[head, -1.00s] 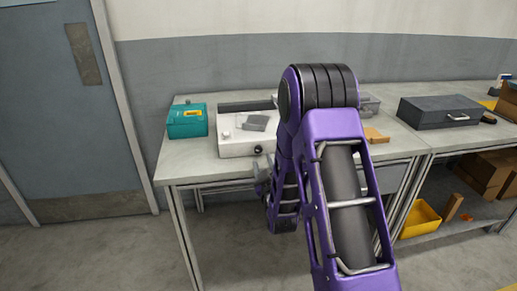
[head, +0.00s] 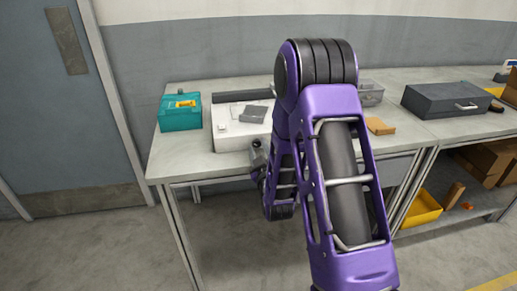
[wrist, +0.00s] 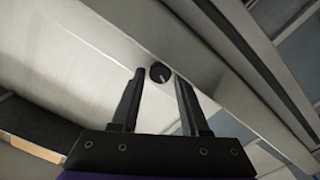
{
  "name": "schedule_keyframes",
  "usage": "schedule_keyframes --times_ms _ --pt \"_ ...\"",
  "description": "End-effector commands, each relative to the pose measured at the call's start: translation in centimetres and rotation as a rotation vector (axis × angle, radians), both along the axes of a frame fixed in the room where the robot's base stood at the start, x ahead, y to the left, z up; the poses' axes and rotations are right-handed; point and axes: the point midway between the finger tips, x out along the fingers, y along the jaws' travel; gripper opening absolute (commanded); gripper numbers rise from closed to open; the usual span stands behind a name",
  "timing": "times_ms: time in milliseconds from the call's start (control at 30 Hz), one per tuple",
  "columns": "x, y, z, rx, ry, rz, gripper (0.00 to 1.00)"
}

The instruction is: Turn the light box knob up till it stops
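The light box (head: 236,129) is a white, low box on the left bench, partly hidden behind my arm in the head view. In the wrist view its front face (wrist: 100,38) runs diagonally, with a small round black knob (wrist: 160,73) that has a pale pointer line. My gripper (wrist: 156,78) is open, with one dark finger to each side of the knob near the fingertips. Gaps show beside the knob, so neither finger appears to touch it. In the head view my gripper (head: 258,150) is small and dark at the box's front; its fingers are unclear there.
A teal box (head: 180,113) stands left of the light box on the bench (head: 172,160). A grey flat item (head: 253,113) lies on the light box. A clear tray (head: 371,94), an orange-brown block (head: 380,126) and a dark case (head: 445,100) are to the right.

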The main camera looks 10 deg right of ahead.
Motion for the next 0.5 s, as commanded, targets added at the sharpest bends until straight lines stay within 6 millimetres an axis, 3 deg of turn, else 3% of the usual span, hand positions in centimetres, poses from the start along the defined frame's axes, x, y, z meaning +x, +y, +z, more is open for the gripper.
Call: schedule_keyframes --times_ms 33,233,500 --pt "0.0 0.0 0.0 0.0 0.0 0.0 0.34" --pt "0.01 -0.01 0.01 0.0 0.0 0.0 0.0" --pt "0.02 -0.02 0.01 0.007 0.0 0.0 0.0"
